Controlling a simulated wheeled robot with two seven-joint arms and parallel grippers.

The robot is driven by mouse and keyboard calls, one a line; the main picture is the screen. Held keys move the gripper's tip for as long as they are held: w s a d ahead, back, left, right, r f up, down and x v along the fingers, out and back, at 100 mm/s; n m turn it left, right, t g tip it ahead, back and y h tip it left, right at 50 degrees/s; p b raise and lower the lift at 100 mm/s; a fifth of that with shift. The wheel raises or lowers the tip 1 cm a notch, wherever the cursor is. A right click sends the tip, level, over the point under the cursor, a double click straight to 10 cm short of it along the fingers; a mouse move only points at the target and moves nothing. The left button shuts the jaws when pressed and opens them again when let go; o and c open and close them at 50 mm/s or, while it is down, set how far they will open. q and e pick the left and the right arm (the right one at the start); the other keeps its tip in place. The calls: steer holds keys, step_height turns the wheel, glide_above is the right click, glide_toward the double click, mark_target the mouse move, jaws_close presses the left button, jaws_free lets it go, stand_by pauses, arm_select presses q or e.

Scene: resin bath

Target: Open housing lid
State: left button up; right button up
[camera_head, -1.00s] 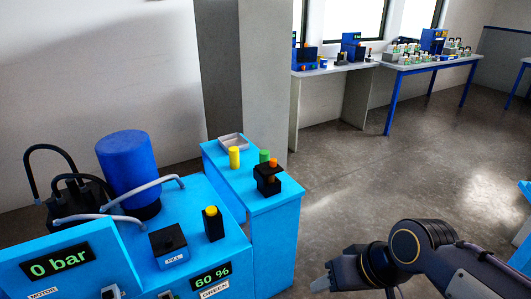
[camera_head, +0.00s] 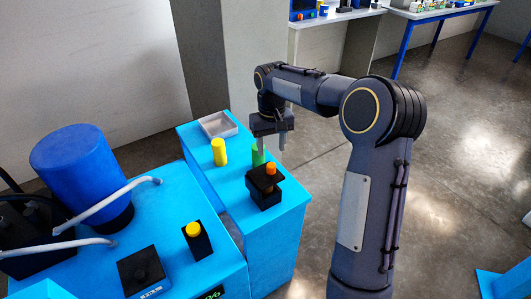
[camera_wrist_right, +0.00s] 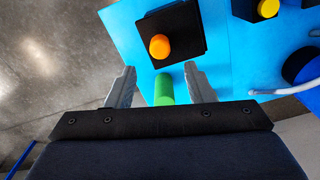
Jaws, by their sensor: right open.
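A small black housing (camera_head: 265,199) stands on the blue side stand. A flat black lid (camera_head: 262,181) with an orange knob (camera_head: 271,169) lies on top, so the housing looks closed. In the right wrist view the lid (camera_wrist_right: 183,25) and the orange knob (camera_wrist_right: 159,46) are ahead of my fingers. My right gripper (camera_head: 271,155) is open and points down, above and behind the housing in the head view. In the right wrist view, no thing is held between the fingers (camera_wrist_right: 160,66). My left gripper is not in view.
A green cylinder (camera_head: 258,154) stands just behind the housing, below my right fingers. A yellow cylinder (camera_head: 219,152) and a grey tray (camera_head: 218,125) are farther back. A blue bench (camera_head: 195,276) with a black yellow-topped block (camera_head: 196,241) and hoses is at left.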

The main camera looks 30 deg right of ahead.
mark_target(271, 165)
steer(key=f, duration=0.7)
steer(key=shift+s, duration=0.2)
steer(key=shift+c, duration=0.5)
jaws_close()
